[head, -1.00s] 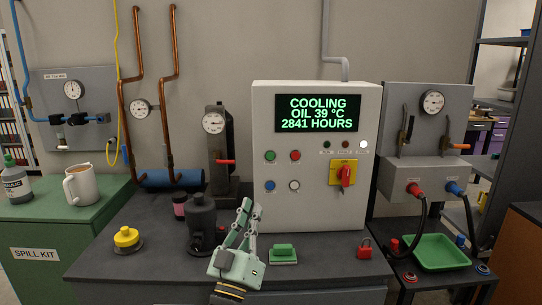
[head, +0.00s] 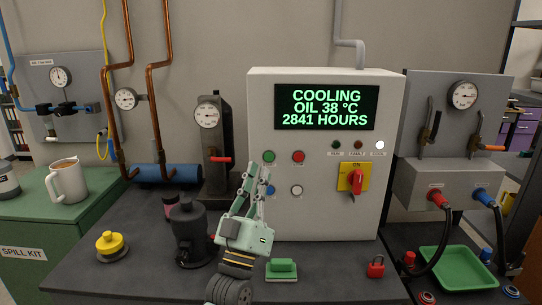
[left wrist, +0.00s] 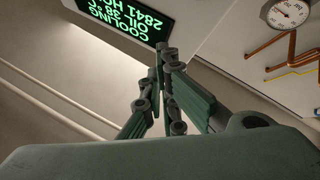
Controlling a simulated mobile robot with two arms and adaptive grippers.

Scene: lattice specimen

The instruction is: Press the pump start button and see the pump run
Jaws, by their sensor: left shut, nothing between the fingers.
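The white control box (head: 325,220) stands at the back of the bench. Its display (head: 326,107) reads COOLING, OIL 38 °C, 2841 HOURS; part of it shows in the left wrist view (left wrist: 125,18). A green button (head: 268,156) and a red button (head: 298,157) are in the upper row, a blue and a white button (head: 297,190) below. My left gripper (head: 261,170) is shut and empty, its tips pointing up just below the green button and partly covering the blue one. I cannot tell whether it touches the box. The white lamp (head: 380,145) is lit; the green lamp (head: 336,145) looks dark.
A red rotary switch (head: 356,181) on a yellow plate sits right of the buttons. On the bench are a yellow mushroom button (head: 110,242), a dark motor-like unit (head: 188,235), a green block (head: 282,268) and a red padlock (head: 375,266).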

